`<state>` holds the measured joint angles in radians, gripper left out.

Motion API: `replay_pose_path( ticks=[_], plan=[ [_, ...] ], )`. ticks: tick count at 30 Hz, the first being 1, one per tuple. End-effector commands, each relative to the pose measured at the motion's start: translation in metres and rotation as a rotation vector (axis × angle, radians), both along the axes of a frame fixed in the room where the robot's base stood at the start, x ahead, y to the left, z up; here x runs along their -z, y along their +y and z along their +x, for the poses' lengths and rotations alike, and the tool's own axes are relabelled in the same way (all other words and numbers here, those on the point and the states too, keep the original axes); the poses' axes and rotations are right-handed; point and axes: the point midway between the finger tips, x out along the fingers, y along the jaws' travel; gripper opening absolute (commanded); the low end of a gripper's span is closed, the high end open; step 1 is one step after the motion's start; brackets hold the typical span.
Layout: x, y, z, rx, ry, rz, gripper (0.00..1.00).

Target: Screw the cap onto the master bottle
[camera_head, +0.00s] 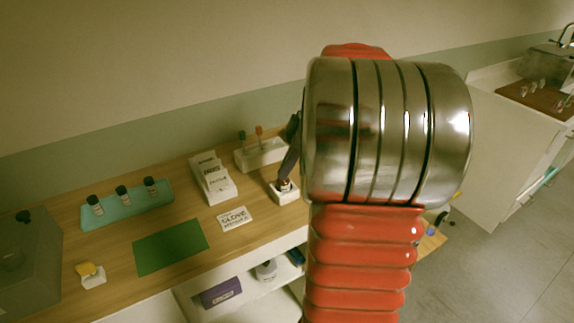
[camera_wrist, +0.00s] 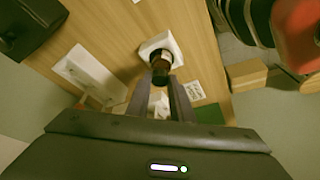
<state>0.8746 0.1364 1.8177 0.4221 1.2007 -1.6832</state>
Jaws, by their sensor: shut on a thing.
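A brown master bottle (camera_wrist: 161,57) stands in a white square holder (camera_head: 286,196) at the right part of the wooden table. The holder also shows in the wrist view (camera_wrist: 147,50). My gripper (camera_wrist: 160,80) is over the bottle with its two fingers on either side of a dark cap (camera_wrist: 160,74), shut on it. The cap lines up with the bottle's top; I cannot tell whether its thread is engaged. In the head view my gripper (camera_head: 287,177) is partly hidden behind my arm.
A teal rack (camera_head: 120,212) holds three dark-capped bottles. Beside it lie a green mat (camera_head: 171,246) and a "GLOVE" card (camera_head: 234,219). A white label-card stand (camera_head: 214,184) and a white rack (camera_head: 262,156) with upright tools are close to the holder.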

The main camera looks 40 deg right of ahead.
Motion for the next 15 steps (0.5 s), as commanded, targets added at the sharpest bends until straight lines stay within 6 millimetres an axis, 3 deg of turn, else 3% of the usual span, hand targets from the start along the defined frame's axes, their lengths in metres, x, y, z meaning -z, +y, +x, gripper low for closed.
replay_pose_path(
  ticks=[15],
  plan=[
    [0.0045, -0.0001, 0.0001, 0.0, 0.0, 0.0, 0.0]
  ],
)
